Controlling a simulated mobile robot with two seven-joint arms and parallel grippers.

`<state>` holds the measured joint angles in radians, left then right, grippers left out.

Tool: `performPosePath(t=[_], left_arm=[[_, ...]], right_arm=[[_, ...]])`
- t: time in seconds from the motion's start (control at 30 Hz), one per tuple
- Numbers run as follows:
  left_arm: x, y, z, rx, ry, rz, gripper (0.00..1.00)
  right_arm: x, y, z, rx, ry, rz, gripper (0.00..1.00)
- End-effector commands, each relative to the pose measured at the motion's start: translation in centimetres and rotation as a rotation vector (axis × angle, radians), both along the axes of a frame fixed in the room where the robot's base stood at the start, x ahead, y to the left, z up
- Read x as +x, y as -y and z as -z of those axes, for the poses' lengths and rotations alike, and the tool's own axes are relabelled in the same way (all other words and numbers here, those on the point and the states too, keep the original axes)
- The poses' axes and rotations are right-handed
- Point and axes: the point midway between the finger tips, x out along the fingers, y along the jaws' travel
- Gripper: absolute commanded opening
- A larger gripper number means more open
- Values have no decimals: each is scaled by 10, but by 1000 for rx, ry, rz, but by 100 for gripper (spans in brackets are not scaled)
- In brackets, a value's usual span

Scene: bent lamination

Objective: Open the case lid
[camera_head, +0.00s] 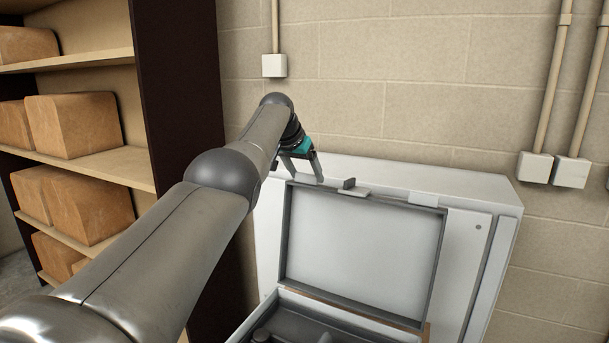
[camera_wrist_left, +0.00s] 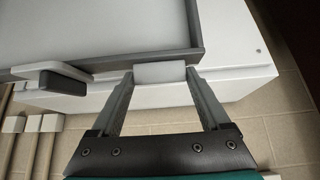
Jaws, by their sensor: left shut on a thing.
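The case lid (camera_head: 360,245), a pale panel with a dark grey rim, stands raised, close to upright, above the case base (camera_head: 350,324) in the head view. Its rim and corner also show in the left wrist view (camera_wrist_left: 110,64). My left gripper (camera_head: 304,174) is at the lid's top edge, near its left corner. In the left wrist view its two fingers (camera_wrist_left: 160,74) are shut on a light latch tab (camera_wrist_left: 160,72) on the rim, one finger on each side. A dark handle (camera_head: 348,183) sits along the same edge. My right gripper is not in view.
A white cabinet (camera_head: 480,190) stands right behind the lid, against a block wall with conduits and boxes (camera_head: 535,167). A shelf unit (camera_head: 90,165) with brown boxes is on the left. My left arm hides part of the space between them.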

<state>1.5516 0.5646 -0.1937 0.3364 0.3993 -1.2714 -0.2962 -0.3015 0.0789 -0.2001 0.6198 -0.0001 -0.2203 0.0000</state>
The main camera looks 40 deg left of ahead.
Motion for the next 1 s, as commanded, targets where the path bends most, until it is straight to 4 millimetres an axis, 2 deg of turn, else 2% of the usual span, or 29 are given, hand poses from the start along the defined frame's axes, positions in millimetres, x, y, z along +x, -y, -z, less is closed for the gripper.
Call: performPosePath(t=[0.03,0.37,0.4,0.57,0.83,1.0], left_arm=[[1,-1,-7,4,14,-2,0],[1,-2,-7,5,14,-2,0],[1,-2,-7,5,14,-2,82],[1,-1,-5,4,9,-1,100],[0,0,-3,2,5,-1,100],[-2,0,-6,3,7,0,100]], right_arm=[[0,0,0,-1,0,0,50],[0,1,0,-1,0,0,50],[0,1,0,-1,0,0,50],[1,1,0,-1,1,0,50],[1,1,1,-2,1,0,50],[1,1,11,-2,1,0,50]])
